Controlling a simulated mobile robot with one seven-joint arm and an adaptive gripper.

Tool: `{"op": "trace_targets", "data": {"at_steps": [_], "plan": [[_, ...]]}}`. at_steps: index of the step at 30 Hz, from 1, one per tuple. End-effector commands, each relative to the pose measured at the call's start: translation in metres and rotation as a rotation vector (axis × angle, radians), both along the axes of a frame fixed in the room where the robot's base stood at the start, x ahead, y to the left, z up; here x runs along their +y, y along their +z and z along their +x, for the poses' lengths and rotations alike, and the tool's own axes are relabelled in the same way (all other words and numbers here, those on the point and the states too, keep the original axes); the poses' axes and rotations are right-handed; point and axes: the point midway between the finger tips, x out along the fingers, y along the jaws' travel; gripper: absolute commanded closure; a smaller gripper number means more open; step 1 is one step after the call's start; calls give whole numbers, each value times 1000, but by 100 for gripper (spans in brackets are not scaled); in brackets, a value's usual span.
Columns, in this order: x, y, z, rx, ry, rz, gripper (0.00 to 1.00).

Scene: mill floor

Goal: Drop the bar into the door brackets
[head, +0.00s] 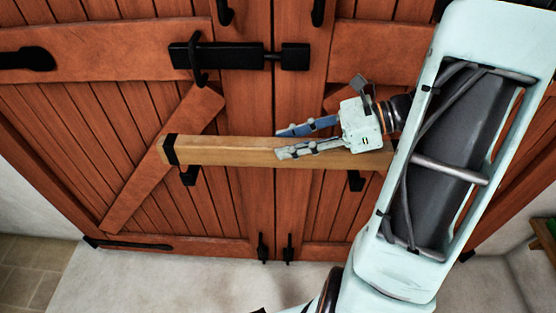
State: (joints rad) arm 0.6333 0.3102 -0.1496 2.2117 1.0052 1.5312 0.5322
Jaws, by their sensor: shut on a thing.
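The bar (225,151) is a long light-wood beam with a black band at its left end. It lies nearly level across the lower middle of the wooden double doors (232,105). My gripper (283,142) reaches in from the right and is shut on the bar around its middle, one finger along its upper edge and one over its front. Two black door brackets show just below the bar, the left bracket (189,176) and the right bracket (356,181). The bar covers their upper parts, so I cannot tell whether it rests in them. My arm hides the bar's right end.
A black slide bolt (240,56) crosses the door seam above the bar. Black pull handles (225,12) are at the top, and small floor bolts (263,248) stand at the door bottoms. The pale floor (180,280) in front is clear. A wooden piece (543,238) stands at far right.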

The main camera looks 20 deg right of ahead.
Motion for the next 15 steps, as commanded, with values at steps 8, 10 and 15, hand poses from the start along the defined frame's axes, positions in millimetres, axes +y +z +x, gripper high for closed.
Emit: {"op": "trace_targets", "data": {"at_steps": [8, 10, 15], "plan": [[14, -23, 15, -4, 0, 4, 100], [16, -25, 17, -3, 0, 3, 100], [22, -40, 22, -2, 2, 5, 100]]}}
